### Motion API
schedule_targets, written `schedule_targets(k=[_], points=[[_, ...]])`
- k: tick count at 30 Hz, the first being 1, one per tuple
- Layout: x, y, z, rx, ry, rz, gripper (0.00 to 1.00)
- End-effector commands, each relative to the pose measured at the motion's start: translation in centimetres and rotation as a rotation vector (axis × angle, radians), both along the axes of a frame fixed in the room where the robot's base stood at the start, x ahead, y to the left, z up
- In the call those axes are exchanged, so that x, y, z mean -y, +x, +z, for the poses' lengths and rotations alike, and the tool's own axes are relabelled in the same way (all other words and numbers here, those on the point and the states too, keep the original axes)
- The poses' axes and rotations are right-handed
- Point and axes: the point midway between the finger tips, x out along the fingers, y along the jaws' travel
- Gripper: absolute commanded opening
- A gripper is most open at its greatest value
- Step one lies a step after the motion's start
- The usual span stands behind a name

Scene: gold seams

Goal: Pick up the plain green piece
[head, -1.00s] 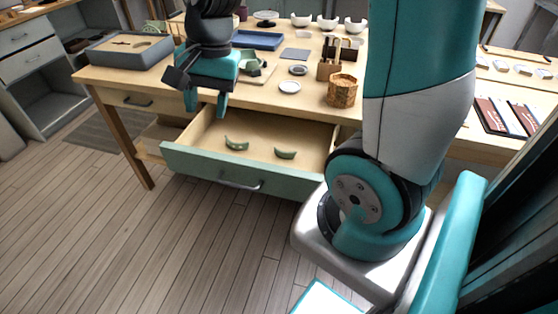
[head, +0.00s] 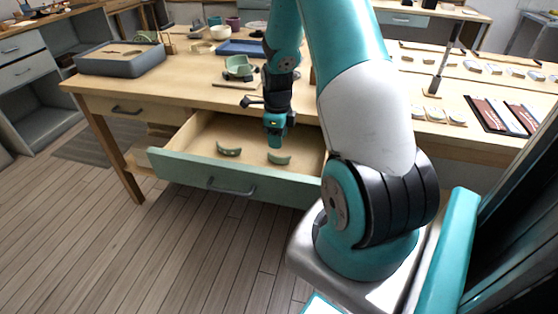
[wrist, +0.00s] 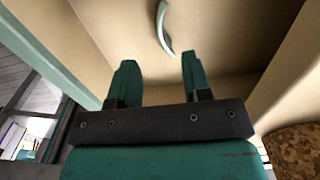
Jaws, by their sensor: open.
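Two small curved green pieces lie apart on the floor of the open drawer (head: 165,165). The left green piece (head: 229,150) and the right green piece (head: 279,159) look alike at this size; I cannot tell for certain which is plain. My gripper (head: 274,143) points down over the drawer, just above and behind the right piece in the head view. In the wrist view my gripper (wrist: 157,75) is open, with nothing between its fingers. One curved green piece (wrist: 164,30) shows there beyond the fingertips, pale along one side. Which of the two it is I cannot tell.
The drawer's walls surround the pieces. The tabletop (head: 190,92) above holds a grey tray (head: 120,57), a blue tray (head: 240,47) and a green dish (head: 239,66). A patterned brown basket (wrist: 290,150) shows in the wrist view. The drawer floor around the pieces is clear.

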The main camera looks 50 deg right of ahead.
Motion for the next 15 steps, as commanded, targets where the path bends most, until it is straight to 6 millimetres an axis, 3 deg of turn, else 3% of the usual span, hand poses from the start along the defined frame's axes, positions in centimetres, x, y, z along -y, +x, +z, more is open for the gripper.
schedule_targets(k=[3,10,15], points=[[0.0,0.0,-1.9,-0.002,0.001,0.001,0.44],[0.0,0.0,-3.5,0.0,0.001,0.002,0.44],[0.3,-0.1,-6.2,-0.002,0.001,0.002,0.44]])
